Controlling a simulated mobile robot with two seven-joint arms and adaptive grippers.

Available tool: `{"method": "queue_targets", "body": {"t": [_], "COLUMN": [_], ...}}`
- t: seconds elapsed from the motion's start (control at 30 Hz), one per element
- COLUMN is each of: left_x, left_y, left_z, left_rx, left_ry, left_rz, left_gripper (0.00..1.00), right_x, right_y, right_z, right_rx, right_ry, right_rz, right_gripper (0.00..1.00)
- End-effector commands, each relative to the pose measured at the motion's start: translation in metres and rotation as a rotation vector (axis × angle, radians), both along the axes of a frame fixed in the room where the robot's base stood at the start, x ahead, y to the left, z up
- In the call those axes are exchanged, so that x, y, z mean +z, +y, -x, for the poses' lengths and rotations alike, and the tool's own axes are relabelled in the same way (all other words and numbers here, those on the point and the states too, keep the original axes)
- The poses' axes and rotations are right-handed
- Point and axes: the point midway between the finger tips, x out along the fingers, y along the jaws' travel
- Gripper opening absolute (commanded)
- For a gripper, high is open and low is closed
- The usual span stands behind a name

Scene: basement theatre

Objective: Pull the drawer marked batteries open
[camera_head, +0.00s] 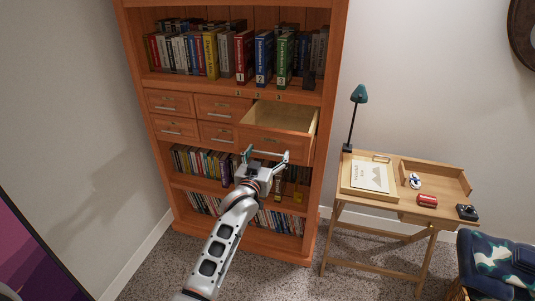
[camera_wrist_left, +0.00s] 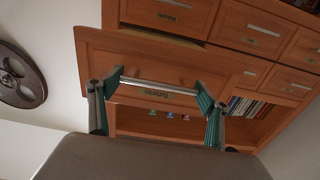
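The drawer marked batteries (camera_head: 277,146) is the top right one of the wooden cabinet's drawers. It stands well out from the cabinet, and its pale, empty-looking inside shows from above. In the left wrist view, which is upside down, its front (camera_wrist_left: 160,53) carries a small label (camera_wrist_left: 157,92) and a silver bar handle (camera_wrist_left: 158,86). My left gripper (camera_head: 267,154) is at this handle, with its teal fingers spread wide and one at each end of the bar. They appear to clasp the bar lengthwise (camera_wrist_left: 159,87). My right gripper is in neither view.
The other drawers (camera_head: 170,103) are shut. Books and numbered binders (camera_head: 262,58) fill the shelf above, and more books stand below. A wooden desk (camera_head: 400,205) with a lamp (camera_head: 352,118) stands to the right, and a patterned chair (camera_head: 495,262) is at the lower right.

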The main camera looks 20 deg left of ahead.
Motion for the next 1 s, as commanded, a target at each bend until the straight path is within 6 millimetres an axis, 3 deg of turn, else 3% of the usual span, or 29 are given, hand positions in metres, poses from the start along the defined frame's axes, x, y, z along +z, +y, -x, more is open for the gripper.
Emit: {"method": "queue_targets", "body": {"t": [0.4,0.57,1.0], "left_x": [0.000,-0.001,-0.001], "left_y": [0.000,0.000,0.003], "left_z": [0.001,0.011,0.091], "left_rx": [0.000,0.000,0.000], "left_ry": [0.000,0.000,0.002], "left_rz": [0.000,-0.001,0.000], "left_gripper": [0.94,0.94,0.94], "right_x": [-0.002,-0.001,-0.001], "right_y": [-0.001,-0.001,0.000], "right_z": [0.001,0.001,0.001], "right_rx": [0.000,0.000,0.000], "right_ry": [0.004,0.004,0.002], "right_rz": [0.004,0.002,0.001], "right_gripper": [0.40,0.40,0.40]}}
